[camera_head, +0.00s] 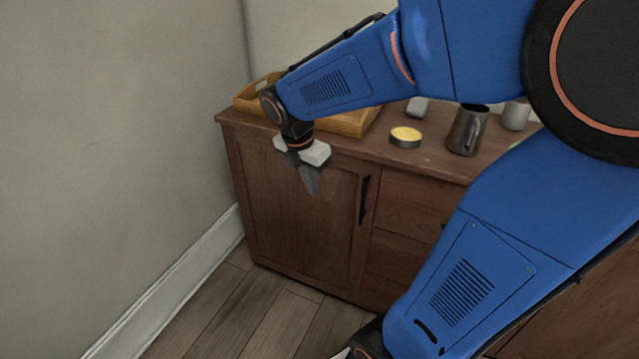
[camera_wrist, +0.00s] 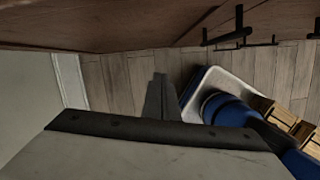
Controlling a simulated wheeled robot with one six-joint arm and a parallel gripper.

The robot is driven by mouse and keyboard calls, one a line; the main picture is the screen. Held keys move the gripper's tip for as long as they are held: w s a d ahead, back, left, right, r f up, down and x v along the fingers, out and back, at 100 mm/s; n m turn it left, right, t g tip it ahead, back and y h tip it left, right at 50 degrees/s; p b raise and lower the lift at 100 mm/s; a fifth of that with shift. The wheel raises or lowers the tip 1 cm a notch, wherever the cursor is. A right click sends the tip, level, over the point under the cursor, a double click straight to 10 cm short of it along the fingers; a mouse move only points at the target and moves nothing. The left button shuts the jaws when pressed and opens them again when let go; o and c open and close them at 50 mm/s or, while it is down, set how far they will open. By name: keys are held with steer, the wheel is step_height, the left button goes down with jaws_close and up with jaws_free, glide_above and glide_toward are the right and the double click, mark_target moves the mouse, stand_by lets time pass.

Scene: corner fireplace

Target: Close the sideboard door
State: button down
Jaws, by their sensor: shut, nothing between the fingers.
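The brown wooden sideboard (camera_head: 405,235) stands against the wall. Its left door (camera_head: 290,215) looks flush with the front, with a dark vertical handle (camera_head: 364,200) near its right edge. My gripper (camera_head: 312,188) is shut and empty, pointing down in front of the upper part of this door, left of the handle. I cannot tell whether it touches the door. In the wrist view, the shut fingers (camera_wrist: 160,97) hang over the floor, and the sideboard front (camera_wrist: 110,22) runs along the top with dark handles (camera_wrist: 238,36). My arm hides much of the sideboard's right part.
On the sideboard top are a wooden tray (camera_head: 355,124), a yellow-topped tin (camera_head: 405,137), a metal jug (camera_head: 467,130) and a light cup (camera_head: 516,114). A wall (camera_head: 120,120) is close on the left. Plank floor (camera_head: 265,315) in front is clear. Wooden slatted things (camera_wrist: 282,112) show at right.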

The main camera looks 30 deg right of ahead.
steer(key=v, duration=0.9)
steer(key=shift+s+r, duration=0.15)
steer(key=shift+r, duration=0.3)
steer(key=s+f+m+t+y, duration=0.1)
steer(key=s+f+m+t, duration=0.1)
steer(key=s+m, duration=0.5)
steer(key=s+a+f+m+t+y, duration=0.1)
steer(key=s+f+m, duration=0.3)
steer(key=s+m, duration=0.4)
steer(key=shift+s+a+f+m+t+y, duration=0.2)
steer(key=shift+s+m+t+y, duration=0.15)
steer(key=shift+m, duration=3.15)
steer(key=shift+w+a, duration=0.1)
